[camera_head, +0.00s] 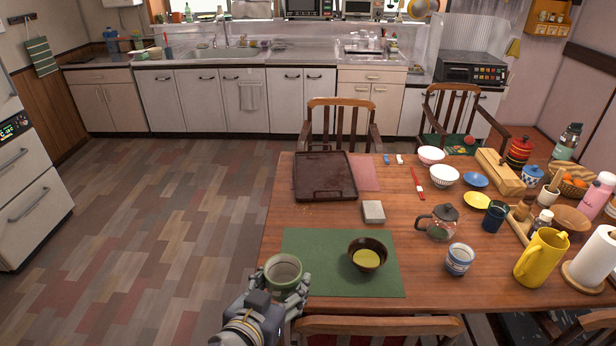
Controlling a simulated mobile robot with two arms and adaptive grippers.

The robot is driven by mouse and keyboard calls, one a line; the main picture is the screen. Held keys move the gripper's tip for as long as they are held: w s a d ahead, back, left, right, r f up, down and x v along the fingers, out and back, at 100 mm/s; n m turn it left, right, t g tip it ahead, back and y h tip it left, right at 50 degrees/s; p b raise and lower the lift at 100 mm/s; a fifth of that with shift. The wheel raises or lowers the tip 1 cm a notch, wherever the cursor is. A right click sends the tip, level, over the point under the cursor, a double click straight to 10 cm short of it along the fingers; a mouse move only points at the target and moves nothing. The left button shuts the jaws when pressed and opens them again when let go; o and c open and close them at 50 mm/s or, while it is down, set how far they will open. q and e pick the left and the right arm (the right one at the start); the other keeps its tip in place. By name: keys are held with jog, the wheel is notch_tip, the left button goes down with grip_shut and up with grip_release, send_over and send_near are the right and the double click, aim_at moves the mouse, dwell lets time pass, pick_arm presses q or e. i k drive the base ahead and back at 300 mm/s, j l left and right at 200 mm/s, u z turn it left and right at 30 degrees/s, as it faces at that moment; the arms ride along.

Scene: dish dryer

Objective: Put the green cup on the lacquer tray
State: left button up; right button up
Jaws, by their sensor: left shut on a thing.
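The green cup (283,274) is at the near left of the table, at the left end of the green placemat. My left gripper (279,298) is shut on it from the near side. The cup is upright with its opening facing up. I cannot tell whether its base touches the table, because the gripper hides it. The dark brown lacquer tray (322,192) lies empty at the far left of the table, beyond the cup. My right gripper is not in view.
A dark bowl (368,262) sits on the green placemat (318,252), right of the cup. A grey block (373,211) lies between placemat and tray. A glass teapot (438,224), a blue-white cup (459,259) and a yellow pitcher (541,257) stand further right.

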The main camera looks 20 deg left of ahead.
aim_at(310, 162)
jog(key=j+z, duration=0.15)
jog(key=j, duration=0.35)
jog(key=j+z, duration=0.2)
jog(key=j, duration=0.3)
jog(key=k+j+z, duration=0.15)
jog(key=j, duration=0.3)
jog(key=j+z, duration=0.2)
jog(key=j, duration=0.3)
jog(key=k+j+z, duration=0.15)
jog(key=j, duration=0.3)
jog(key=i+j+z, duration=0.25)
jog(key=j, duration=0.5)
jog(key=j+z, duration=0.3)
jog(key=j, duration=0.45)
jog(key=i+j+z, duration=0.1)
jog(key=j+z, duration=0.15)
jog(key=j, duration=0.6)
jog(key=i+j, duration=0.1)
jog(key=j, duration=0.2)
jog(key=i+j, duration=0.1)
jog(key=j, duration=0.2)
jog(key=i+j+z, duration=0.1)
jog(key=j, duration=0.2)
